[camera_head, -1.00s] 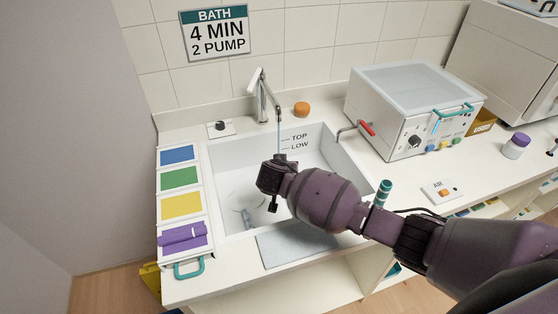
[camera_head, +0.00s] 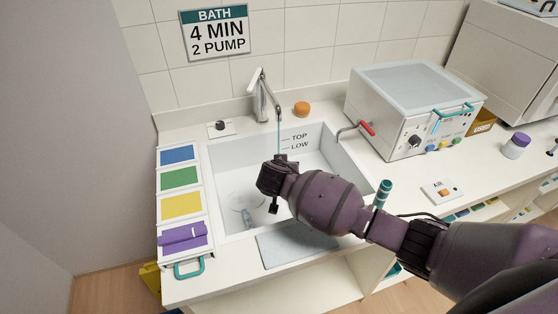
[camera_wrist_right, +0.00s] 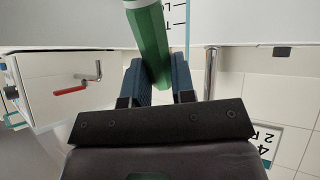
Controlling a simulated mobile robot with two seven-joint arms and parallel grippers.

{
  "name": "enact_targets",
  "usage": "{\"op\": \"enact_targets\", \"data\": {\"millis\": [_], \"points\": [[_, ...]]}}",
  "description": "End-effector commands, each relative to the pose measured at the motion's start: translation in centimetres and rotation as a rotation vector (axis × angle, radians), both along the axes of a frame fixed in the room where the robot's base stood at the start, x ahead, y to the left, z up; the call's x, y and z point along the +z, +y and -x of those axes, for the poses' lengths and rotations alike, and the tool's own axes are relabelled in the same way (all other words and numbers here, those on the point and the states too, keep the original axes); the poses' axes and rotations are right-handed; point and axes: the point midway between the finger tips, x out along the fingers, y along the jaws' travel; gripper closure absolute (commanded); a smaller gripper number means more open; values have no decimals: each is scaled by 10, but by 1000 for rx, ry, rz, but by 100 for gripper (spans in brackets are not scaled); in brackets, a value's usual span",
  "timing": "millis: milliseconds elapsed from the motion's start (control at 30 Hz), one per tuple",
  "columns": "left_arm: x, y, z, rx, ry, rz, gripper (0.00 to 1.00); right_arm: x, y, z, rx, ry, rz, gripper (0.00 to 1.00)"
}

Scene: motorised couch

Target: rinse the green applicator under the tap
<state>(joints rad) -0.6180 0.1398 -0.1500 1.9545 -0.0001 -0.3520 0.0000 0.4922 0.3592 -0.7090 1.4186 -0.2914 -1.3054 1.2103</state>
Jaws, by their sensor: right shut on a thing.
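My right gripper (camera_wrist_right: 158,85) is shut on the green applicator (camera_wrist_right: 155,45), which sits between its two dark blue fingers in the right wrist view. In the head view my right gripper (camera_head: 272,180) is over the sink basin (camera_head: 345,180), and the applicator is hidden there. The tap (camera_head: 263,95) stands behind the basin. A thin pale blue stream of water (camera_head: 279,130) falls from its spout towards the gripper. In the wrist view the stream passes close beside the applicator; I cannot tell whether it touches it. My left gripper is out of view.
Blue, green, yellow and purple pads (camera_head: 180,205) line the left side of the sink. A white machine (camera_head: 408,110) and a red-handled lever (camera_head: 366,128) stand to the right. An orange object (camera_head: 301,109) is behind the basin. A light mat (camera_head: 290,245) lies at the front edge.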

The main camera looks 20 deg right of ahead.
Motion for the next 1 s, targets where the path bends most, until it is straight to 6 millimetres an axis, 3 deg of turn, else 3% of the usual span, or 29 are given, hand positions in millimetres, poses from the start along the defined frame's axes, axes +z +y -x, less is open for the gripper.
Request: {"op": "enact_targets", "data": {"millis": [600, 1000], "points": [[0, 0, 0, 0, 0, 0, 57, 29, 2, 37, -1, 0, -1, 100], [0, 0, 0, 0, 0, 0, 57, 32, 1, 39, -1, 0, 0, 100]]}}
